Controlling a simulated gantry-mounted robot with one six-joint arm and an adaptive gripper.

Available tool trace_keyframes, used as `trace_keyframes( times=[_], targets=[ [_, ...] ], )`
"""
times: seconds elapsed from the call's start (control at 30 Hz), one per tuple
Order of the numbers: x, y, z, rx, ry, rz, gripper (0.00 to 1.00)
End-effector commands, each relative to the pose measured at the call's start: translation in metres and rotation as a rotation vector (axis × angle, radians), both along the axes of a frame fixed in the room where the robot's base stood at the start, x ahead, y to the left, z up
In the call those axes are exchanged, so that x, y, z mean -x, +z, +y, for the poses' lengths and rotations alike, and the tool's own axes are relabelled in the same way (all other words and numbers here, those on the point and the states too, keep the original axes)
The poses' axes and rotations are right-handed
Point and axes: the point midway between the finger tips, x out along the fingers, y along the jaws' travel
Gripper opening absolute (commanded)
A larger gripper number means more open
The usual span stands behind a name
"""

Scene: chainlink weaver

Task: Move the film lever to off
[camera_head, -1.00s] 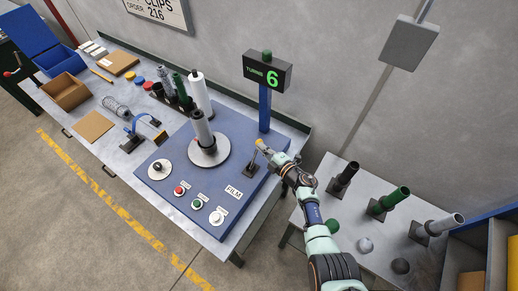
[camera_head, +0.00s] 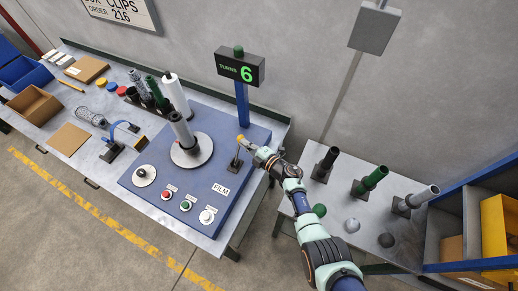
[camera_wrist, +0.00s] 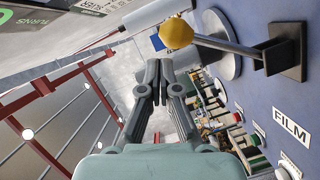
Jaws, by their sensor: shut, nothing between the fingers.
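The film lever (camera_head: 237,156) is a dark rod with a yellow knob on a dark base, at the right side of the blue machine top. In the wrist view its yellow knob (camera_wrist: 176,33) is near the top centre, and the rod runs right to the base (camera_wrist: 286,50). The FILM label (camera_head: 221,189) is in front of the lever. My gripper (camera_head: 248,147) is beside the knob, on its right in the head view. In the wrist view my shut, empty fingers (camera_wrist: 157,72) point just below the knob. I cannot tell whether they touch it.
A turns display (camera_head: 240,68) reading 6 stands on a blue post behind the lever. A turntable (camera_head: 192,150) with a grey roll is to the left. Several buttons and knobs line the machine's front. A side table (camera_head: 338,232) with upright posts is at right.

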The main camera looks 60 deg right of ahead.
Motion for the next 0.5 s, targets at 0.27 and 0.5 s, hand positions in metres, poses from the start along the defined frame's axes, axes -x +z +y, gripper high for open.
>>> trace_keyframes(
  times=[0.27, 0.5],
  targets=[
    [0.057, 0.030, 0.022, 0.000, -0.001, 0.000, 0.00],
    [0.095, 0.035, 0.030, 0.001, 0.002, 0.000, 0.00]
  ],
)
